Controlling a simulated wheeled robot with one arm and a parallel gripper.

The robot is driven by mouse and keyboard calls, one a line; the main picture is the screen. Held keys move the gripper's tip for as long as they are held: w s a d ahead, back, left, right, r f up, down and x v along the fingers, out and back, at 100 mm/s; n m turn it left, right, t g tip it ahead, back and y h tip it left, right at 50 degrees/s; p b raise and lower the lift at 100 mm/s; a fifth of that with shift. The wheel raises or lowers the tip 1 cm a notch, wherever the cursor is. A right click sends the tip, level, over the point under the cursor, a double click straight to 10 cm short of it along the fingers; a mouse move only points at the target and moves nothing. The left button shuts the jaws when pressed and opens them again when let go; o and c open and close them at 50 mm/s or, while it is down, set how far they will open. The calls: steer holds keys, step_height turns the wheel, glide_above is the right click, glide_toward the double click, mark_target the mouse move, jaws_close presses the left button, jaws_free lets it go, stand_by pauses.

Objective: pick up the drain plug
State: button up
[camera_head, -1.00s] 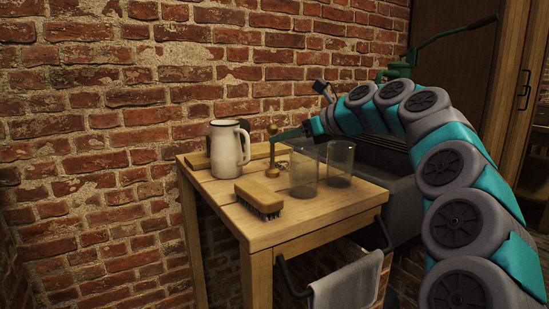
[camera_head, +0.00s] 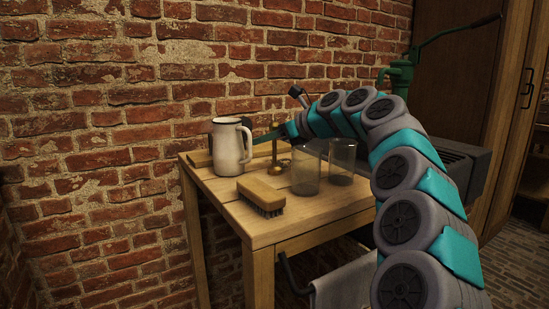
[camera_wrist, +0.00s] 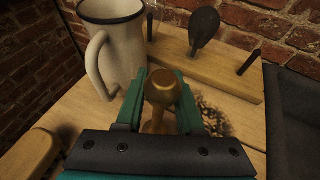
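The drain plug, which I take to be the upright brass piece with a round knob, stem and wider foot (camera_head: 274,152), stands on the wooden table. In the wrist view its brass knob (camera_wrist: 162,88) lies between the two teal fingers of my gripper (camera_wrist: 162,100). The fingers are apart, one on each side, with a gap beside the stem; whether either touches the knob I cannot tell. In the head view my gripper (camera_head: 270,137) reaches in from the right at the upper part of the plug.
A white enamel jug (camera_head: 229,148) stands close left of the plug. A wooden brush (camera_head: 261,194) and two glass jars (camera_head: 306,170) (camera_head: 342,160) stand nearer the front. A wooden board (camera_wrist: 225,73) with a black bulb (camera_wrist: 204,27) lies behind, by the brick wall.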

jaws_close()
stand_by(1.1)
